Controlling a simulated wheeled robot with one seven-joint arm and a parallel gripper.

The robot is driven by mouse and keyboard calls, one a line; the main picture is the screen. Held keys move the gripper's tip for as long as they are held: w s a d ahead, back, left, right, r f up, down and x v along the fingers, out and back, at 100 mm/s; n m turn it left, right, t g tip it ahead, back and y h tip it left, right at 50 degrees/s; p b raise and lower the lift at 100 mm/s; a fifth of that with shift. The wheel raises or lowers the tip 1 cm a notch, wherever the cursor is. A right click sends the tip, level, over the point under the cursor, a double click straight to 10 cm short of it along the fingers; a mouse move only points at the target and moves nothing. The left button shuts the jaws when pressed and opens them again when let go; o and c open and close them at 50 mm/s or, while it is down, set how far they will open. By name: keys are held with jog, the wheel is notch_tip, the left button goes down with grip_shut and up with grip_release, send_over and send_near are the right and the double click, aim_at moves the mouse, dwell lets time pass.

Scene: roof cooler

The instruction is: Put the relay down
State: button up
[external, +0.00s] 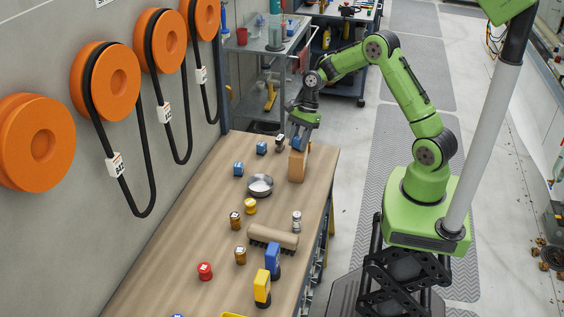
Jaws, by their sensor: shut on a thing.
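My gripper (300,133) is above the far end of the wooden workbench (168,262), pointing down. It is shut on a small blue thing, which looks like the relay (298,142). The relay is at the top of an upright brown block (297,168); I cannot tell whether it touches the block or is just above or behind it. My fingers hide part of the relay. Two similar blue blocks stand on the bench to the left, one nearer the gripper (262,148) and one farther left (238,169).
A dark block with a pale top (280,143) stands close left of the gripper. A round metal dish (260,185), a brown roll (273,237), small jars, and blue (273,258) and yellow (262,288) upright items occupy the bench. Its left side has bare room.

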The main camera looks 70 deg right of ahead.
jog(key=o, duration=1)
jog(key=shift+f, duration=0.1)
jog(key=p+v, duration=0.3)
jog(key=v, duration=0.9)
jog(key=s+a+r+n+h, duration=0.1)
jog(key=s+a+r+n, duration=0.2)
jog(key=a+r+n, duration=0.15)
jog(key=s+a+r+n+t+h, duration=0.1)
jog(key=s+a+r+n+h, duration=0.1)
jog(key=s+a+r+n, duration=0.35)
jog(key=s+a+n+t, duration=0.1)
jog(key=s+n, duration=0.3)
jog(key=s, duration=0.1)
jog(key=s+a+n+t, duration=0.1)
jog(key=s+n, duration=0.3)
jog(key=s, duration=0.1)
jog(key=s+a+n+t+h, duration=0.1)
jog(key=s+n, duration=0.3)
jog(key=s, duration=0.1)
jog(key=shift+s+n, duration=0.3)
jog(key=shift+s, duration=0.1)
